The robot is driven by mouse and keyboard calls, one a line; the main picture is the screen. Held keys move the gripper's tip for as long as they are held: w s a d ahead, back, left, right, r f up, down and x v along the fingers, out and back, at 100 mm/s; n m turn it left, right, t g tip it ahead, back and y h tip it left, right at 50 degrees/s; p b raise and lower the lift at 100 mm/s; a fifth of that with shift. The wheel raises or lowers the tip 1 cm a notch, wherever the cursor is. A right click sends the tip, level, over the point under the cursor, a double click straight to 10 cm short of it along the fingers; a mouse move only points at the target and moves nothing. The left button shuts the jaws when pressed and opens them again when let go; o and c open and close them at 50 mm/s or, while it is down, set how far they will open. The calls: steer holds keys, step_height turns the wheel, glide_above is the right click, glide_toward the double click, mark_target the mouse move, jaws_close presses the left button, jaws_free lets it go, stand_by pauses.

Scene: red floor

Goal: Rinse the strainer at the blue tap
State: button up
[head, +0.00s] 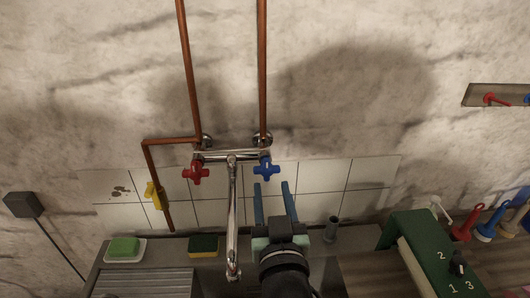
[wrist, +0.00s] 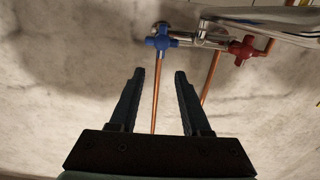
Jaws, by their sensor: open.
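The blue tap (head: 265,170) sits at the right end of the chrome mixer on the wall. The red tap (head: 195,174) is at the mixer's left end. The chrome spout (head: 233,220) reaches down and forward over the sink counter. My gripper (head: 271,185) is open, with nothing between its fingers. Its fingers point at the wall just below the blue tap, apart from it as far as I can tell. No strainer can be made out in either view.
A green soap bar lies in a white dish (head: 113,257), with a yellow-green sponge (head: 203,246) beside it. A small grey cylinder (head: 331,228) stands right of my gripper. A green numbered box (head: 420,250) and colored utensils (head: 485,230) are at the right. Copper pipes (head: 262,70) run up the wall.

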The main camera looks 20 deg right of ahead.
mark_target(267, 163)
steer(key=p+x, duration=0.2)
steer(key=x, duration=0.8)
steer(key=shift+c, duration=0.3)
jaws_close()
